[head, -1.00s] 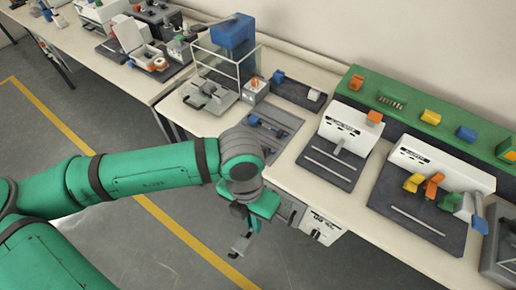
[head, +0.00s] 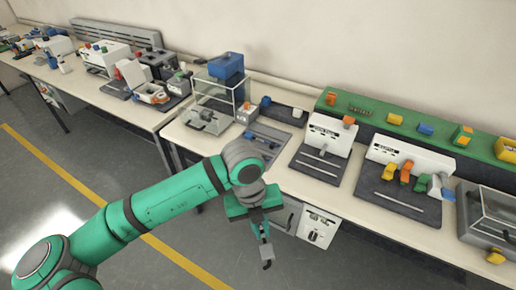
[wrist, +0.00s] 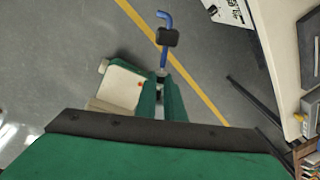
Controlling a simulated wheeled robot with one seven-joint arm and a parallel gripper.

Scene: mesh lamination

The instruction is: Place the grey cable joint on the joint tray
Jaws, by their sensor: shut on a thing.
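My gripper (head: 262,230) is shut on the grey cable joint (head: 266,252), which hangs below it over the floor in front of the bench. In the wrist view, the held joint (wrist: 168,37) shows as a dark grey block with blue, bent cable ends, beyond my green fingers (wrist: 160,90). A grey tray (head: 283,135) with blue pieces lies on the bench behind my wrist, partly hidden by my arm. A darker tray (head: 285,112) with a blue and a white block lies behind it. I cannot tell which is the joint tray.
A glass-sided box with a blue top (head: 226,66) stands left of the trays. A white machine with a dark plate (head: 327,135) stands to the right, and a second machine (head: 405,165) farther right. A white drawer unit (head: 317,228) sits under the bench.

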